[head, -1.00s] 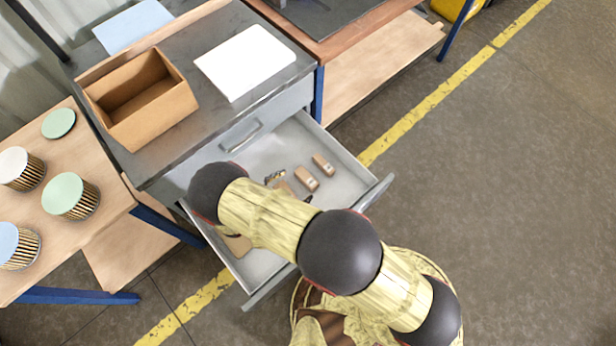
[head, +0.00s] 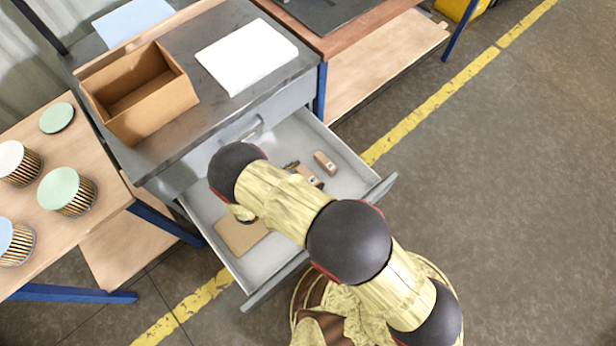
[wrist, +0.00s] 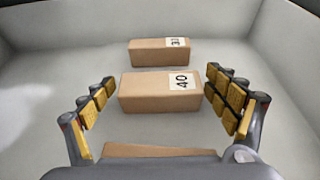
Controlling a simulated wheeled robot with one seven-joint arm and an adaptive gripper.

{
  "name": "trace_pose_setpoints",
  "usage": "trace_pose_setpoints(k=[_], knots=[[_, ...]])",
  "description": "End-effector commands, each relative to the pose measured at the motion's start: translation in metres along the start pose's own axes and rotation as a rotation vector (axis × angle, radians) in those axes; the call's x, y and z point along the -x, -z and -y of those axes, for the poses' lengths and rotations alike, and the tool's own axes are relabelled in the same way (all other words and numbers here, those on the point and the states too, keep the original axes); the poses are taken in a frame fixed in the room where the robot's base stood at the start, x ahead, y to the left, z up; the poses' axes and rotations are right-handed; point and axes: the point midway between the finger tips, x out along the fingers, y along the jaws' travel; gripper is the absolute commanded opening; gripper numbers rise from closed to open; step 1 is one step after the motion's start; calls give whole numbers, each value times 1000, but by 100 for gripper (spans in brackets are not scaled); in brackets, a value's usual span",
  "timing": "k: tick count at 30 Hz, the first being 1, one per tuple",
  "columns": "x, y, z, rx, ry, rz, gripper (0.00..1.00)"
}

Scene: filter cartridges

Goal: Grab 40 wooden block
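The wooden block labelled 40 (wrist: 150,93) lies in the open drawer, in the middle of the wrist view, label up and to its right end. My gripper (wrist: 160,105) is open, with one finger to the left of the block and one to its right. The right fingers look close to the block's end; I cannot tell whether they touch.
Another block (wrist: 160,52), its label partly readable as 3-something, lies behind the 40 block. A third wooden piece (wrist: 160,150) shows at the bottom. The drawer walls (head: 345,150) surround them. A flat brown piece (head: 240,236) lies in the drawer. An open cardboard box (head: 150,112) stands on the cabinet.

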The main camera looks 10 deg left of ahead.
Motion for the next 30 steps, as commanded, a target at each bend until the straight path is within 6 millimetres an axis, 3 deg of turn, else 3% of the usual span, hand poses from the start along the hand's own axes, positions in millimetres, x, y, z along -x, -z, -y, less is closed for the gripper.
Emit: trace_pose_setpoints(k=[18, 30], knots=[[0, 0, 0, 0, 0, 0, 49], [3, -6, 0, -1, 0, 0, 48]])
